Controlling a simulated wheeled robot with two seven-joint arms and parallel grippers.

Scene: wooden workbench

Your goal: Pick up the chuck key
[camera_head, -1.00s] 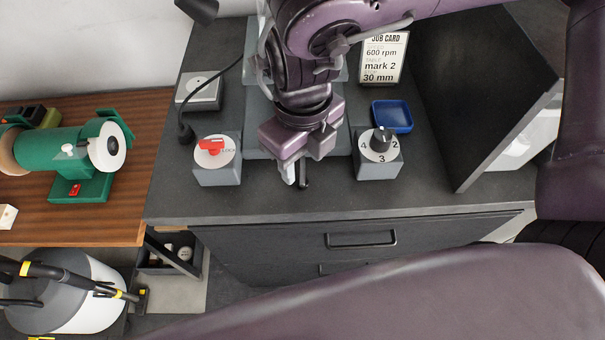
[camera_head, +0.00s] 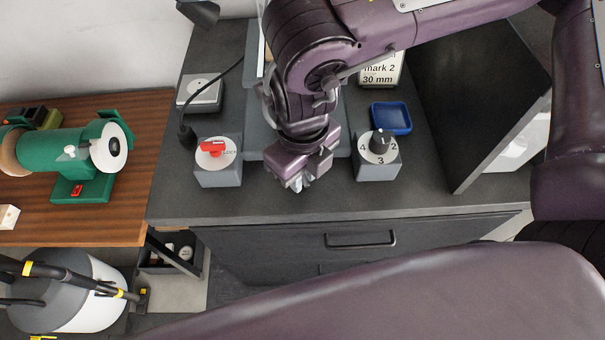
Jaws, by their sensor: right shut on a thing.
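My right gripper (camera_head: 297,184) is in the middle of the camera_head view, over the front part of the dark workbench top (camera_head: 400,195). Its fingers point down and are shut on the chuck key. The key is almost wholly hidden by the fingers and the gripper body, so I cannot make out its shape or whether it touches the bench. My left gripper is not in view.
A grey box with a red switch (camera_head: 212,148) stands left of the gripper. A box with a numbered dial (camera_head: 380,147) stands right, with a blue tray (camera_head: 391,117) behind it. A job card (camera_head: 382,72) and dark panel (camera_head: 480,100) are further right.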

